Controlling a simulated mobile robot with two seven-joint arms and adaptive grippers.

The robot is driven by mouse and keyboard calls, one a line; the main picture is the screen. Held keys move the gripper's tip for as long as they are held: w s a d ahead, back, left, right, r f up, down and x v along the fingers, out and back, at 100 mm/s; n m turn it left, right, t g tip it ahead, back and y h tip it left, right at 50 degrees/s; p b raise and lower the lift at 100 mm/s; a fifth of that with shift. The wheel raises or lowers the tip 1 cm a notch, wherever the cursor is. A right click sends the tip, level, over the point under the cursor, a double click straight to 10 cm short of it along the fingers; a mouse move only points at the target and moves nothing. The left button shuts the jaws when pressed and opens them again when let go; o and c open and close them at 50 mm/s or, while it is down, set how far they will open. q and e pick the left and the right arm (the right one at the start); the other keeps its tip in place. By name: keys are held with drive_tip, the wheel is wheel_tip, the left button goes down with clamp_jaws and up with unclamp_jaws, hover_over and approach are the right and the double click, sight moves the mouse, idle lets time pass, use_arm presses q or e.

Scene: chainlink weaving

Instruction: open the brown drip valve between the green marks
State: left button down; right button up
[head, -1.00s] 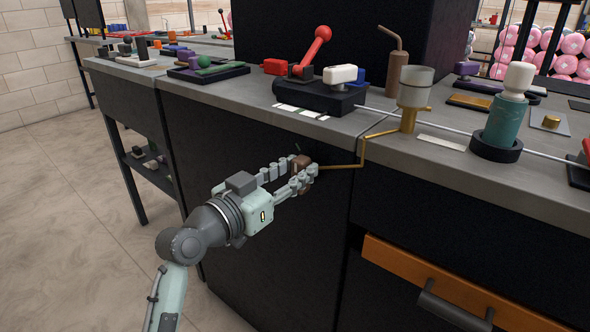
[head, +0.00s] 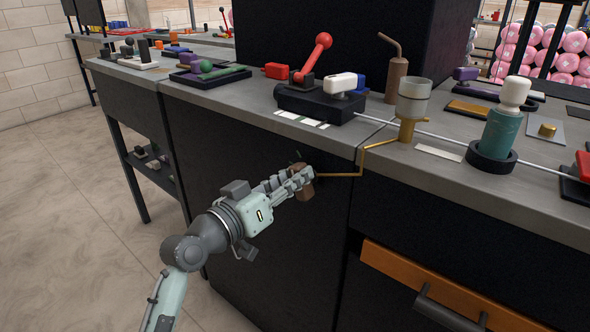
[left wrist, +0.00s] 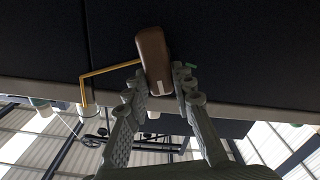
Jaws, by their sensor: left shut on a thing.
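The brown drip valve handle (head: 305,190) sits at the end of a bent brass pipe (head: 352,174) in front of the dark cabinet face. My left gripper (head: 303,178) is shut on it, one finger on each side. In the left wrist view the brown handle (left wrist: 152,58) stands between my fingertips (left wrist: 160,88), slightly tilted, with a pale stripe at its near end. A small green mark (left wrist: 191,66) shows beside it on the right; a second mark cannot be made out. My right gripper is not in view.
The brass pipe leads up to a clear cup (head: 413,98) on the grey worktop (head: 350,130). A black block with a red-knobbed lever (head: 318,58) and a teal bottle (head: 501,133) stand nearby. An orange drawer (head: 440,285) is lower right. Floor at left is clear.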

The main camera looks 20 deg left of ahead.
use_arm(q)
drive_tip(key=n, duration=0.5)
drive_tip(key=a+n, duration=0.1)
drive_tip(key=n, duration=0.1)
drive_tip(key=shift+w+f+n, duration=0.15)
drive_tip(key=shift+f+n, duration=0.15)
drive_tip(key=shift+f, duration=0.1)
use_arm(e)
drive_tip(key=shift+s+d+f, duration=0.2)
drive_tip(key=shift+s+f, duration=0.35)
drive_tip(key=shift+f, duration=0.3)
use_arm(q)
drive_tip(key=c, duration=1.3)
unclamp_jaws()
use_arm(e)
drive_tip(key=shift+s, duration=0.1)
